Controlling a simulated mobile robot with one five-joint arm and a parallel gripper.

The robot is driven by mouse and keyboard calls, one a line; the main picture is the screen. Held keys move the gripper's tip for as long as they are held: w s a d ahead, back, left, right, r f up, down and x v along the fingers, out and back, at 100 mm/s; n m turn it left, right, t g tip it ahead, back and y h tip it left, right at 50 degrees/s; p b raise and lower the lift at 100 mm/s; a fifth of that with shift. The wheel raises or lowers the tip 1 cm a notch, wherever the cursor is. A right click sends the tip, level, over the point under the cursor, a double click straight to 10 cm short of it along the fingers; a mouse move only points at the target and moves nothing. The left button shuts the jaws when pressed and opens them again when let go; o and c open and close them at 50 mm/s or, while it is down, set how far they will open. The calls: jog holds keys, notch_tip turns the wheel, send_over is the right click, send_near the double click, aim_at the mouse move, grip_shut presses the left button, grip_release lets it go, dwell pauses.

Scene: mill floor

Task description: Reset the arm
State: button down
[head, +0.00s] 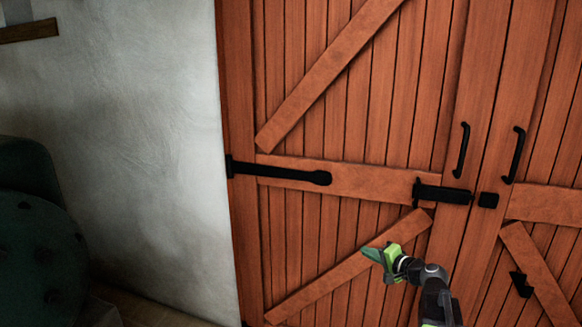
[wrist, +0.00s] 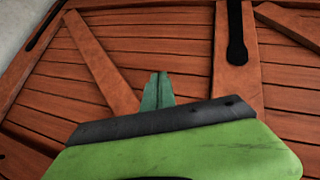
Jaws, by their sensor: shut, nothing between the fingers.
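My gripper (head: 370,252) is green, on a black and grey arm that reaches up from the bottom right in the head view. Its fingers are together and hold nothing. In the wrist view the closed fingertips (wrist: 160,90) point towards the wooden door. The gripper is in front of the lower part of the reddish-brown plank door (head: 345,120), below its middle crossbar. I cannot tell how far it is from the door.
The double door has two black handles (head: 461,150), a black latch (head: 442,194) and a black strap hinge (head: 280,170). A pale plaster wall (head: 140,130) is to the left. A dark green tufted seat (head: 40,250) stands at the far left.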

jog(key=s+a+f+n+g, duration=0.2)
jog(key=a+f, duration=0.1)
jog(key=a, duration=0.4)
jog(key=s+a+f+n+g, duration=0.2)
jog(key=a+f, duration=0.1)
jog(key=a, duration=0.4)
jog(key=s+a+f+n+g+h, duration=0.2)
jog(key=s+a+f+n+g, duration=0.35)
jog(key=s+f, duration=0.35)
jog(key=s+d+f+g+h, duration=0.25)
jog(key=s+d+h, duration=0.25)
jog(key=s+d, duration=0.3)
notch_tip(320, 180, up, 13)
jog(key=s+g+p, duration=0.1)
jog(key=p, duration=1.2)
jog(key=shift+d, duration=0.4)
jog(key=shift+r, duration=0.1)
jog(key=shift+w, duration=0.1)
